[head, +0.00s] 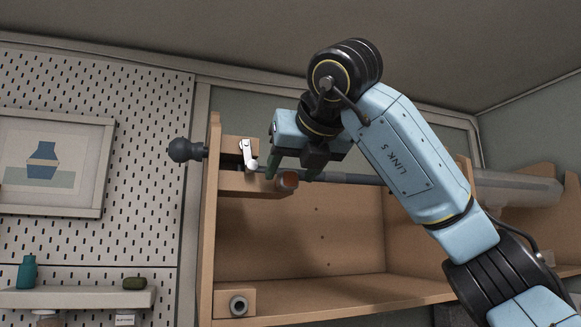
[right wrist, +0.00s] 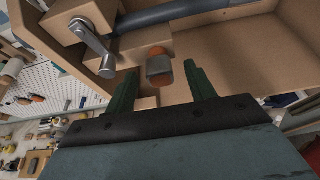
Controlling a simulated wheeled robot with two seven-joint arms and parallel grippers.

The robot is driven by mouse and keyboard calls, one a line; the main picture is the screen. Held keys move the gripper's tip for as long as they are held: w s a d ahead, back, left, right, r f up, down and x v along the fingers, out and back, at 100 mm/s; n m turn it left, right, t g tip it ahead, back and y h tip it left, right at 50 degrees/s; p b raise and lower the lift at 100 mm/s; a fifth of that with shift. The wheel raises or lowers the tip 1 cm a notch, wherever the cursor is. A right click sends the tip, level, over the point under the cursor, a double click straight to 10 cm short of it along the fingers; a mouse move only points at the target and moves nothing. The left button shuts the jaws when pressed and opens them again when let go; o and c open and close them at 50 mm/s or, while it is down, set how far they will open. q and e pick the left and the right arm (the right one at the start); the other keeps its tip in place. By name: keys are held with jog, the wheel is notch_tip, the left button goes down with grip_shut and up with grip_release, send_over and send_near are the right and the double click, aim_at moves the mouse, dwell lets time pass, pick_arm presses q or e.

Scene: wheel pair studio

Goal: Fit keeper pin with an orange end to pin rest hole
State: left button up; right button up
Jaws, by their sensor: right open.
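The keeper pin's orange end (head: 288,180) shows below the long grey bar, at the wooden block near the top left of the open cabinet. A wooden block with a grey-ringed hole (head: 238,305), likely the pin rest, sits at the cabinet's lower left. My left gripper is out of view.
A metal lever (head: 248,154) hangs close left of my right gripper. A pegboard and small shelf (head: 80,298) are at left.

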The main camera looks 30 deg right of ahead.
jog(key=shift+x, duration=0.85)
jog(key=shift+a, duration=0.1)
jog(key=shift+c, duration=0.2)
jog(key=c, duration=1.1)
jog(key=shift+c, duration=0.2)
jog(key=shift+s, duration=0.2)
jog(key=shift+s+a+b, duration=0.25)
jog(key=shift+s+b, duration=0.15)
jog(key=shift+s, duration=0.45)
jog(key=shift+s, duration=0.2)
jog(key=shift+s+a, duration=0.1)
jog(key=shift+s, duration=0.15)
jog(key=shift+s, duration=0.1)
